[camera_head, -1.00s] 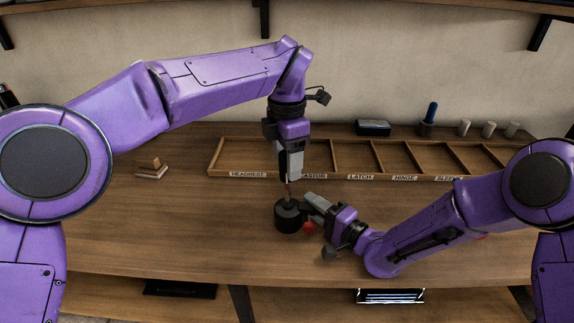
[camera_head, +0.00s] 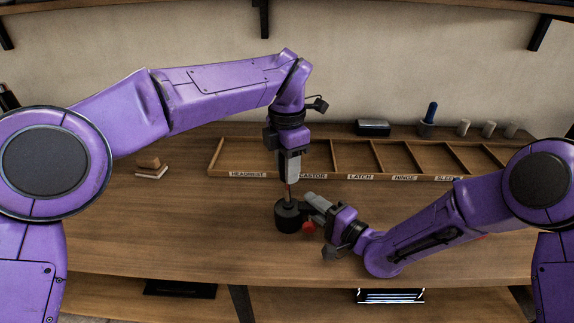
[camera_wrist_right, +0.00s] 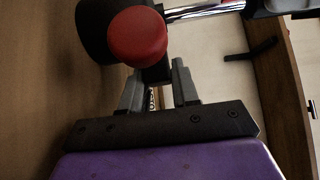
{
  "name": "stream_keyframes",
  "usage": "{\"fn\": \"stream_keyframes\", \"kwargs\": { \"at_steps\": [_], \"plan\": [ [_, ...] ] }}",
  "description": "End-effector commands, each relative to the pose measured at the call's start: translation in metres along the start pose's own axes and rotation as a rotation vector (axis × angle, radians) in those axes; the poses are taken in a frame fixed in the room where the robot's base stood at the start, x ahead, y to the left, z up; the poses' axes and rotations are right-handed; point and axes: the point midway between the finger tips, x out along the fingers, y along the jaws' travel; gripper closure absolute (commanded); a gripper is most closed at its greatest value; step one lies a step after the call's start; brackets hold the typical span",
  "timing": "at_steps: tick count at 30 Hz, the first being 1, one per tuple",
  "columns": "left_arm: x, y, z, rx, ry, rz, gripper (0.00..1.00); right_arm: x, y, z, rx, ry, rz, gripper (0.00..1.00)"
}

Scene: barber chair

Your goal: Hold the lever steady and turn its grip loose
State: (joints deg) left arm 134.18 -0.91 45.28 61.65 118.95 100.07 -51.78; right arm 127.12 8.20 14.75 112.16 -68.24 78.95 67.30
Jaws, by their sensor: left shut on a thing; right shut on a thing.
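A black round base (camera_head: 288,218) stands on the bench, with a thin metal lever rod (camera_head: 289,192) rising upright from it. The rod also shows as a chrome bar in the right wrist view (camera_wrist_right: 200,10). My left gripper (camera_head: 289,182) points down and is shut on the upper rod; its fingers hide the rod's top and any grip there. A red ball knob (camera_head: 309,227) is beside the base, and it shows large in the right wrist view (camera_wrist_right: 137,38). My right gripper (camera_head: 310,208) comes in from the right and is shut on a dark part beside the base, mostly hidden behind the knob.
A labelled wooden tray (camera_head: 225,174) with empty compartments lies behind the grippers. A dark box (camera_head: 373,128), a blue-handled tool (camera_head: 430,113) and several pale cylinders stand behind it. Small wooden blocks (camera_head: 151,170) lie at left. The bench front (camera_head: 180,250) is clear.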

Motion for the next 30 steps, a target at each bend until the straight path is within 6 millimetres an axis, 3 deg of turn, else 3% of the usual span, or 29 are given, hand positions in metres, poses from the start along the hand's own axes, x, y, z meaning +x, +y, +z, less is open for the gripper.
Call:
{"fn": "stream_keyframes", "kwargs": {
  "at_steps": [30],
  "plan": [
    [-0.0005, 0.0012, -0.0002, -0.886, -0.001, -0.017, 0.95, 0.0002, -0.0007, 0.0003, 0.000, -0.001, -0.001, 1.00]
  ]
}}
